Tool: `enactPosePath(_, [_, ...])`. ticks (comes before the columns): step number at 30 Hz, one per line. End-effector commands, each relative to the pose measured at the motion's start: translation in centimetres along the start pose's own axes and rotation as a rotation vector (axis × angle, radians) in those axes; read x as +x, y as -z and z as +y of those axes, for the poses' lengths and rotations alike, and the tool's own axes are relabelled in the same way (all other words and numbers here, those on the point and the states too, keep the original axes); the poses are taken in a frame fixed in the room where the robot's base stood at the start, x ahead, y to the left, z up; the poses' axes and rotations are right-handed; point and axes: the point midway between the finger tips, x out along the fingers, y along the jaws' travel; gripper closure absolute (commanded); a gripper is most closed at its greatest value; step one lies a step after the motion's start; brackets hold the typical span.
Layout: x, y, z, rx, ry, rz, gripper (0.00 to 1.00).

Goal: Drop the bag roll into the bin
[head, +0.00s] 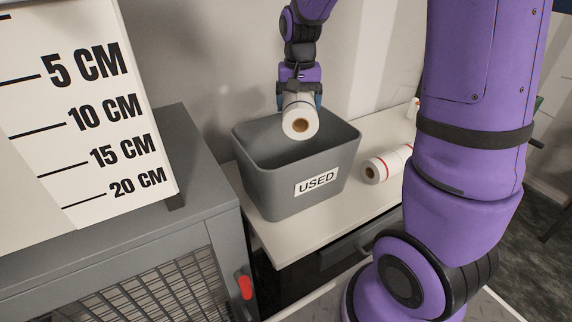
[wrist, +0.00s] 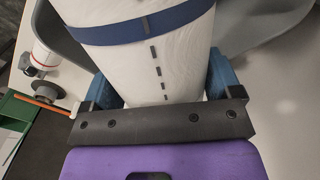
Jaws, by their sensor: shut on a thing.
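My gripper (head: 299,104) is shut on a white bag roll (head: 300,124), with one finger on each side of it. The roll's end with its brown core faces the head camera. In the wrist view the held roll (wrist: 150,65) shows a blue band and a line of dark dashes. The grey bin (head: 265,185), labelled "USED", stands upright on the bench. The roll is above the bin, in front of its back rim in the head view. Part of the bin's grey wall (wrist: 262,20) shows behind the roll in the wrist view. The bin's floor is hidden.
A second white roll with red stripes (head: 388,165) lies on the pale bench (head: 285,240), right of the bin. A grey cabinet (head: 195,180) with a centimetre scale board (head: 85,110) stands at left. A wall (head: 205,60) is close behind the bin.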

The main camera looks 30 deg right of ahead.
Motion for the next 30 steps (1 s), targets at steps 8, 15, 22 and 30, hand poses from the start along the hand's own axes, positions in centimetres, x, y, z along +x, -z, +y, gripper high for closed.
enactPosePath(8, [0.8, 0.0, 0.0, 0.0, 0.0, 0.0, 0.49])
enactPosePath(15, [0.8, 0.0, 0.0, 0.0, 0.0, 0.0, 0.0])
enactPosePath(22, [0.8, 0.0, 0.0, 0.0, 0.0, 0.0, 0.0])
enactPosePath(30, [-2.1, 0.0, 0.0, 0.001, 0.002, 0.003, 0.0])
